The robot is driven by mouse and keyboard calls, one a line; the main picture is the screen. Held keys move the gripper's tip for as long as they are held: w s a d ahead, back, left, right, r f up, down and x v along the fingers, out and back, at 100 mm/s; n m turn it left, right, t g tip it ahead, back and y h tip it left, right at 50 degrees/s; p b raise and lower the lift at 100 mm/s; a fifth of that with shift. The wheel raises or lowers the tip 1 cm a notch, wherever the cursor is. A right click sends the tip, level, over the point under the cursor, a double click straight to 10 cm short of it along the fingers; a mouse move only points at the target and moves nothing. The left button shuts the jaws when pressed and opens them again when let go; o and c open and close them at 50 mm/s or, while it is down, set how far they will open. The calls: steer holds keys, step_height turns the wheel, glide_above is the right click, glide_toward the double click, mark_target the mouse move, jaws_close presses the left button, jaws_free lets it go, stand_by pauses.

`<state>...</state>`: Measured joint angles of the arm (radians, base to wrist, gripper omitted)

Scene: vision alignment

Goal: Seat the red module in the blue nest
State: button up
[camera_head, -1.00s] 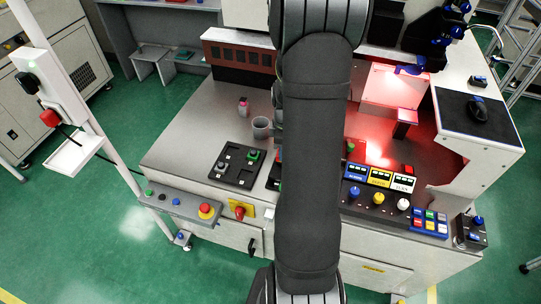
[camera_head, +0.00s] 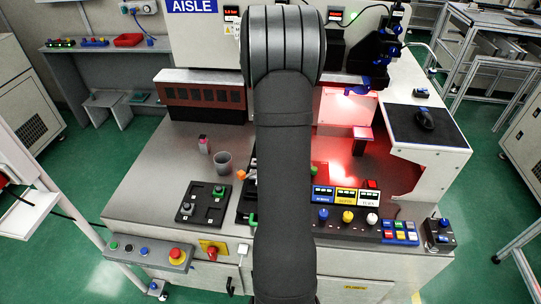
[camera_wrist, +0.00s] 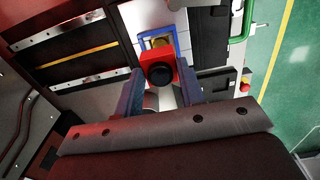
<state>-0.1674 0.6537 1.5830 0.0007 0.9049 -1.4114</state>
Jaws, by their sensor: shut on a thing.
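In the wrist view the red module (camera_wrist: 158,60), with a round black face, sits between the two dark blue-grey fingers of my gripper (camera_wrist: 160,77). The gripper is shut on it. The blue nest (camera_wrist: 175,36), a square blue frame with a brass-coloured inside, shows just beyond the module on a pale surface. The module hides the near part of the nest. I cannot tell the height gap between them. In the head view my arm hides the gripper, and I cannot make out the module or the nest there.
In the head view a grey workbench (camera_head: 150,190) holds a black tray (camera_head: 184,216), a grey cup (camera_head: 223,163), an orange block (camera_head: 241,174) and a panel with blue, yellow and white knobs (camera_head: 348,216). A red-lit bay (camera_head: 345,145) stands right of my arm.

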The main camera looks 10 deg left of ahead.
steer(key=shift+f, duration=0.15)
steer(key=shift+f, duration=2.1)
steer(key=o, duration=1.1)
steer(key=shift+c, duration=0.2)
step_height(320, 180, up, 18)
steer(key=shift+f, duration=0.25)
steer(key=shift+f, duration=0.15)
